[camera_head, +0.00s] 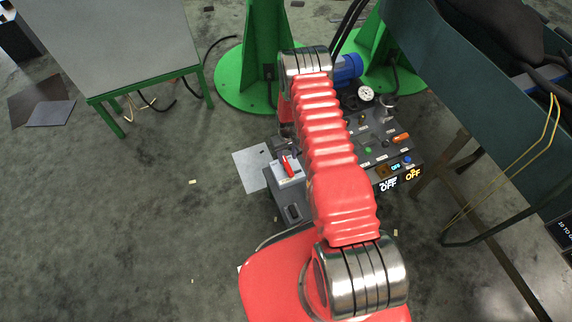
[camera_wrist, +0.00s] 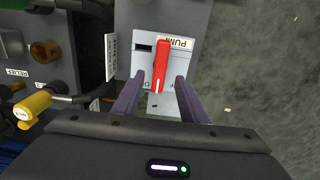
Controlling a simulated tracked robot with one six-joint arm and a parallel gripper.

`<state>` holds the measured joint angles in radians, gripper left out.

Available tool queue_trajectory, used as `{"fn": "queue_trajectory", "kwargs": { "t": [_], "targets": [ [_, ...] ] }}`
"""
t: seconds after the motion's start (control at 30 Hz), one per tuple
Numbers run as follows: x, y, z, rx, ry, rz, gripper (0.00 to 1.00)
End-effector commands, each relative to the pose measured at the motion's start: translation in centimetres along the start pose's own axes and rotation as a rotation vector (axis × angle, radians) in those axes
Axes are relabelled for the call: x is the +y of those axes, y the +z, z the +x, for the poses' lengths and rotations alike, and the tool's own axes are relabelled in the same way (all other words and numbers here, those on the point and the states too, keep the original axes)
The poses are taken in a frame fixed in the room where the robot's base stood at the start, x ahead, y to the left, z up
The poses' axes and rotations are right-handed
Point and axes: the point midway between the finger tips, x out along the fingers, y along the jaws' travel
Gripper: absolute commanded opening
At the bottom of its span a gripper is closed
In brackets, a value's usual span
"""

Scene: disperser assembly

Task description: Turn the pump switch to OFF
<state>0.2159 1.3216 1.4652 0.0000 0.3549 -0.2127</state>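The pump switch has a red lever (camera_wrist: 161,66) on a light plate (camera_wrist: 184,75) with a partly visible "PUM…" label, upside down in the wrist view. The lever lies along the picture's vertical there. In the head view the red lever (camera_head: 288,166) stands tilted on a grey box left of my arm. My gripper (camera_wrist: 160,80) is open, with a dark finger on each side of the lever's lower end in the wrist view. Gaps show on both sides, and I cannot tell the depth. In the head view my arm mostly hides the gripper.
A control panel (camera_head: 372,152) with knobs, a gauge (camera_head: 366,94) and lit "OFF" text (camera_head: 388,184) stands right of my arm. Open floor (camera_wrist: 255,60) is at right.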

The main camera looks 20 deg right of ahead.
Motion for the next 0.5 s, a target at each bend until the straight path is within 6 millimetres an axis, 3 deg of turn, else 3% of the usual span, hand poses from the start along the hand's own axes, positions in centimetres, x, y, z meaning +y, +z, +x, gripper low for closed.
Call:
{"fn": "queue_trajectory", "kwargs": {
  "t": [0.5],
  "targets": [
    [0.0, 0.0, 5.8, 0.000, 0.000, 0.000, 0.39]
  ]
}}
